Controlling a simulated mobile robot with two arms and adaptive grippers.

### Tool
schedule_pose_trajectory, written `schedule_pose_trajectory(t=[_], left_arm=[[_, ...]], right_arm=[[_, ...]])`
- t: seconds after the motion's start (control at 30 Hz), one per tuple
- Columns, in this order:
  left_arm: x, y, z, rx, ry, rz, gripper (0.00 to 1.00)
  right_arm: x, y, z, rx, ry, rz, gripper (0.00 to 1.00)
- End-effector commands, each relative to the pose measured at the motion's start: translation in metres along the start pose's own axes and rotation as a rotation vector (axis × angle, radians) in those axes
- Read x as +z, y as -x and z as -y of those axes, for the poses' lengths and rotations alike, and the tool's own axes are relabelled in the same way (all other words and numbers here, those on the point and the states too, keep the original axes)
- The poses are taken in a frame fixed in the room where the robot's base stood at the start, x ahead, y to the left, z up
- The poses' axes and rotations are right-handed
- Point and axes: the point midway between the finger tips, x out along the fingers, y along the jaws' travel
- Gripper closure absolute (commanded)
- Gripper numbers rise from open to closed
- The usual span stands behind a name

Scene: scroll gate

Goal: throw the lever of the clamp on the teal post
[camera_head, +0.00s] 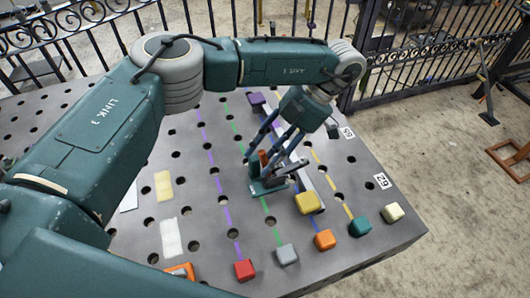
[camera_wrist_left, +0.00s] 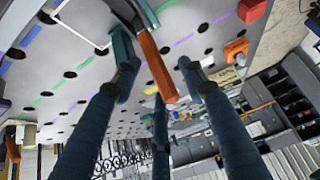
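The teal post with its clamp (camera_head: 267,187) stands on the perforated grey table, partly hidden behind my fingers. An orange-brown lever (camera_head: 264,160) rises from it, and a dark grey bar juts to the right. My left gripper (camera_head: 272,153) is over the clamp with its long blue fingers spread apart around the lever. In the left wrist view the orange lever (camera_wrist_left: 156,68) lies between the open fingers, beside a teal part (camera_wrist_left: 122,52). I cannot tell whether a finger touches the lever. My right gripper is not in view.
A yellow block (camera_head: 307,202) lies right of the clamp. Red (camera_head: 245,270), grey (camera_head: 287,254), orange (camera_head: 324,239) and teal (camera_head: 360,226) blocks line the near edge. A purple block (camera_head: 256,98) is behind. Iron railings (camera_head: 420,60) stand beyond the table.

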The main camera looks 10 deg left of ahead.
Motion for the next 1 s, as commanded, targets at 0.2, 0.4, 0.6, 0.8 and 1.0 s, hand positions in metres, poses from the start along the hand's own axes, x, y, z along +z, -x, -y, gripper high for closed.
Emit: schedule_pose_trajectory(t=[0.2,0.4,0.6,0.8,1.0], left_arm=[[-0.001,0.002,-0.001,0.001,0.002,0.000,0.58],[0.000,0.025,-0.001,0.005,0.005,0.000,0.58],[0.000,0.072,-0.001,0.008,0.007,-0.001,0.58],[0.000,0.100,0.000,0.002,0.004,-0.009,0.58],[0.001,0.115,0.000,0.000,0.002,-0.005,0.58]], right_arm=[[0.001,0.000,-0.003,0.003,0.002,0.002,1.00],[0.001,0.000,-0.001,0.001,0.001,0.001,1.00],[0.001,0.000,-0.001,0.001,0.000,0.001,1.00],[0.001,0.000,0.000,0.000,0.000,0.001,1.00],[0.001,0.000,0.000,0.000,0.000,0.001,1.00]])
